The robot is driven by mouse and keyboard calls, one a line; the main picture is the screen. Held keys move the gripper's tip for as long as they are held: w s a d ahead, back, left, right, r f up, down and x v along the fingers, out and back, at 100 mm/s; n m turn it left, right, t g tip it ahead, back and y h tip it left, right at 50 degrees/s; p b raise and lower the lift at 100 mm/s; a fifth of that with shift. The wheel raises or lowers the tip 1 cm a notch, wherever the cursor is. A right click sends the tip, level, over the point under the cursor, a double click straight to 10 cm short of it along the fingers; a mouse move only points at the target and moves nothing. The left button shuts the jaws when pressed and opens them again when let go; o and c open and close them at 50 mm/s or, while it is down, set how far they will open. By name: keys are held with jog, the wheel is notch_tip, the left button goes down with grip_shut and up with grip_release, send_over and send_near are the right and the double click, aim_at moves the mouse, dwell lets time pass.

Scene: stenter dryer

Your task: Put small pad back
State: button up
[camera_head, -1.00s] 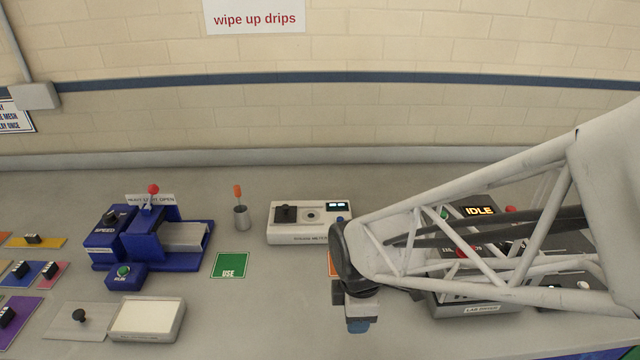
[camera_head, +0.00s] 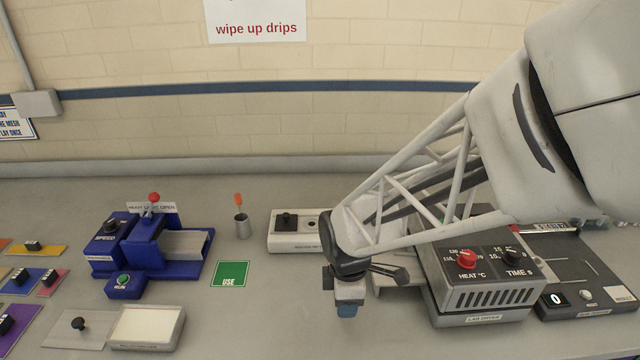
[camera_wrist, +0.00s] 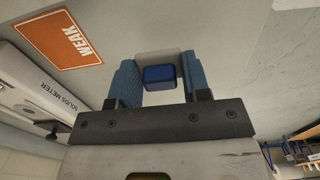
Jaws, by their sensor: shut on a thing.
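My gripper (camera_head: 347,311) hangs over the bench, left of the lab dryer. In the wrist view its two blue-grey fingers (camera_wrist: 158,85) are shut on a small dark blue block (camera_wrist: 159,74). A pale flat piece (camera_wrist: 150,58) shows just behind the block; I take block and piece to be the small pad, but I cannot tell whether they are joined. In the head view the held thing is hidden by the fingertips. I cannot tell whether it touches the bench.
The lab dryer (camera_head: 480,318) stands close right of my gripper. A white meter box (camera_head: 285,240) is behind left. A green USE card (camera_head: 230,273) and blue machine (camera_head: 125,262) lie left, with a cream-topped tray (camera_head: 147,327) in front. An orange WEAK card (camera_wrist: 60,38) shows at the wrist.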

jog(key=shift+w+a+f, duration=0.15)
jog(key=shift+w+a, duration=0.3)
jog(key=shift+w, duration=1.15)
jog(key=shift+w+a+f, duration=0.15)
jog(key=shift+w+a, duration=0.25)
jog(key=shift+w, duration=1.25)
jog(key=shift+w+a+f, duration=0.15)
jog(key=shift+w+a, duration=0.3)
jog(key=shift+w, duration=1.15)
jog(key=shift+f, duration=0.15)
jog(key=shift+f, duration=1.6)
jog(key=shift+f, duration=0.15)
jog(key=o, duration=0.9)
notch_tip(320, 180, up, 12)
